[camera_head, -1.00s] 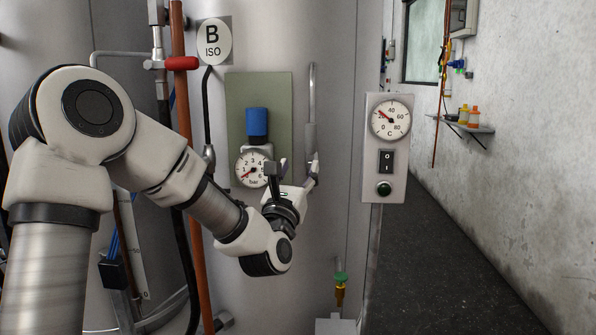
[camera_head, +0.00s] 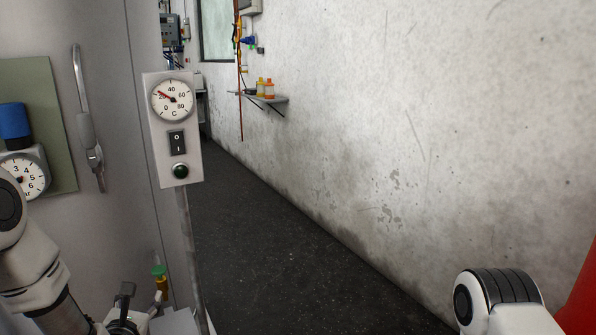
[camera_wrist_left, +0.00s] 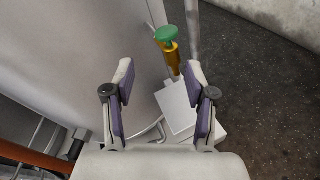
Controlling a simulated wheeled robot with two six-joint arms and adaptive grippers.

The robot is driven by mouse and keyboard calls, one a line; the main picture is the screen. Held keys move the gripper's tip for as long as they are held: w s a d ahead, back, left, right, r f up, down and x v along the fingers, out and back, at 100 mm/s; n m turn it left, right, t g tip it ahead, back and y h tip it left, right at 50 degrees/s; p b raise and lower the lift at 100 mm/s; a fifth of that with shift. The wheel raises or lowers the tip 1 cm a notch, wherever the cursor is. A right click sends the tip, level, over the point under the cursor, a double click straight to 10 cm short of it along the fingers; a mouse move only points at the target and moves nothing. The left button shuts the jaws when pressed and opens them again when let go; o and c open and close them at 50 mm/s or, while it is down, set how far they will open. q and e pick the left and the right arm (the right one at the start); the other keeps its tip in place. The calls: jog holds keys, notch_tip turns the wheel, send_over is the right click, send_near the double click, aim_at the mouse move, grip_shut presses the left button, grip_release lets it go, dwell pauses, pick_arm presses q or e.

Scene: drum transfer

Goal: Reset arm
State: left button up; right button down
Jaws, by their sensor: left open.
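My left gripper (camera_head: 138,302) is low at the bottom left in the head view, partly cut off by the frame's edge. In the left wrist view, the left gripper (camera_wrist_left: 159,75) has its two fingers wide apart with nothing between the pads. Beyond the fingertips stands a brass valve with a green knob (camera_wrist_left: 166,34), which also shows at the bottom left of the head view (camera_head: 160,280). The gripper looks apart from it. A white box (camera_wrist_left: 178,108) lies below the valve. My right arm shows in part at the bottom right; its gripper is out of view.
A gauge panel with a switch and green button (camera_head: 176,130) stands right of the grey tank (camera_head: 115,125). The blue-capped pressure gauge (camera_head: 22,172) is at the left edge. A small wall shelf (camera_head: 264,98) holds bottles. The dark floor (camera_head: 270,250) is clear.

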pick_arm(q)
jog(key=s+d+f+m+g+h, duration=0.1)
jog(key=s+d+f+m+g, duration=0.2)
jog(key=f, duration=0.4)
jog(key=s+d+f+m+g+h, duration=0.15)
jog(key=s+f, duration=0.25)
jog(key=f, duration=0.4)
jog(key=s+d+f+m+g, duration=0.2)
jog(key=s+f+m+g, duration=0.2)
jog(key=s+f+m, duration=0.55)
jog(key=s+d+f+m+g, duration=0.2)
jog(key=s+f+m+g, duration=0.4)
jog(key=s, duration=0.6)
jog(key=s+m+g+h, duration=0.15)
jog(key=s+m, duration=0.55)
jog(key=m, duration=0.7)
notch_tip(320, 180, up, 17)
jog(key=p, duration=1.6)
jog(key=shift+w+d+y, duration=0.2)
jog(key=shift+d+y, duration=0.1)
jog(key=shift+d, duration=0.05)
jog(key=shift+r, duration=0.1)
